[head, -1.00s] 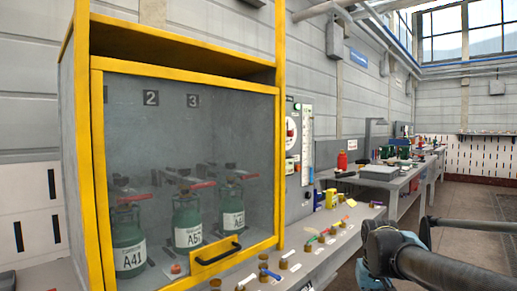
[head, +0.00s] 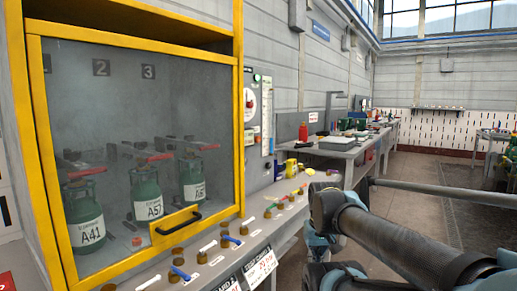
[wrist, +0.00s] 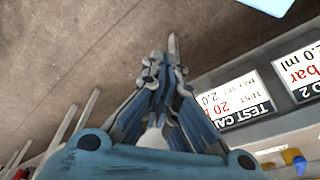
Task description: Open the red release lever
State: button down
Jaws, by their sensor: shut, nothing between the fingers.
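Green cylinders labelled A41 (head: 84,213), A5-something (head: 147,196) and another (head: 193,178) stand in a yellow-framed cabinet behind a closed clear door (head: 110,120). Red levers lie across their tops: one at the left (head: 88,171), one in the middle (head: 148,161) and one at the right (head: 203,147). I cannot tell which is the release lever. The door has a black handle (head: 178,224). My gripper (wrist: 172,45) is shut and empty in the wrist view, over brown floor and well apart from the cabinet. In the head view my arm is at the right; its fingertips do not show clearly.
A grey bench (head: 215,262) with several small knobs and valves runs in front of the cabinet. Its front carries TEST CARD labels (wrist: 228,104). A panel with a round gauge (head: 250,97) stands right of the cabinet. Open floor (head: 405,195) lies at the right.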

jog(key=w+a+r+n+y, duration=0.1)
jog(key=w+a+r+n, duration=0.15)
jog(key=w+r, duration=0.65)
jog(key=w+a+r+n+y, duration=0.1)
jog(key=w+r+n, duration=0.3)
jog(key=w, duration=0.8)
jog(key=w+a+r+n, duration=0.1)
jog(key=w+n, duration=0.1)
jog(key=w, duration=1)
jog(key=w+a+r+n+y, duration=0.1)
jog(key=w+a+r, duration=0.1)
jog(key=w, duration=1)
jog(key=shift+w+r+n, duration=0.15)
jog(key=shift+n, duration=0.2)
jog(key=x, duration=1)
jog(key=shift+w+a, duration=0.1)
jog(key=shift+a, duration=0.05)
jog(key=shift+s+d, duration=0.8)
jog(key=shift+d, duration=0.3)
jog(key=shift+s+d+f, duration=0.3)
jog(key=shift+s+d, duration=0.1)
jog(key=shift+d, duration=0.15)
